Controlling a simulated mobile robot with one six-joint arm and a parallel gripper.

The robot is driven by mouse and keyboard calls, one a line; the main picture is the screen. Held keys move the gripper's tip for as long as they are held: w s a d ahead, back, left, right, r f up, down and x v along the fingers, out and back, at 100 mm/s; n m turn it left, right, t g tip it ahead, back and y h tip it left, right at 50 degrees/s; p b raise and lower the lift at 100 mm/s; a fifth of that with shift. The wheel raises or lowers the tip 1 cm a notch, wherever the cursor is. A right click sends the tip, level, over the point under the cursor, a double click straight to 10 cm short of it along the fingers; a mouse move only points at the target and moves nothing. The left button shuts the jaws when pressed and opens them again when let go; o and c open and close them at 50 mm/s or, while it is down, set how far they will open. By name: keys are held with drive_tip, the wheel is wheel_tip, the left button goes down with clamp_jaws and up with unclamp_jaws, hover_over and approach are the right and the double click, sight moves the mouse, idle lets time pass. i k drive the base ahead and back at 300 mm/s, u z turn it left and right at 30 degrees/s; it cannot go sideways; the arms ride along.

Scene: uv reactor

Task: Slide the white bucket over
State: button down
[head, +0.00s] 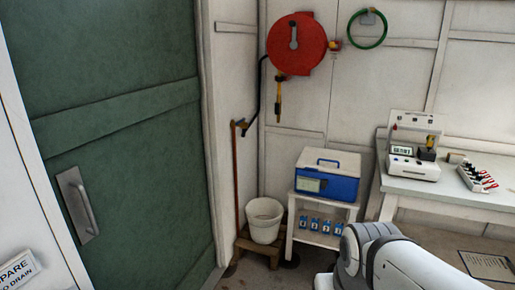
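The white bucket (264,226) stands upright in the corner, left of centre in the head view. It sits on a low wooden stool (259,249). Its open top faces up, and the inside looks pale and empty as far as I can see. A white link of my arm shows at the bottom right, in front of the shelf and apart from the bucket. My gripper is out of the picture.
A white shelf (324,239) with a blue and white box (328,175) on top stands right of the bucket. A brown pipe (236,177) runs down the wall to its left. A green door (115,130) fills the left. A white bench (452,193) stands at right.

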sight(265, 214)
drive_tip(key=i, duration=2)
drive_tip(key=u, duration=1.7)
drive_tip(key=i, duration=0.8)
drive_tip(key=z, duration=2.9)
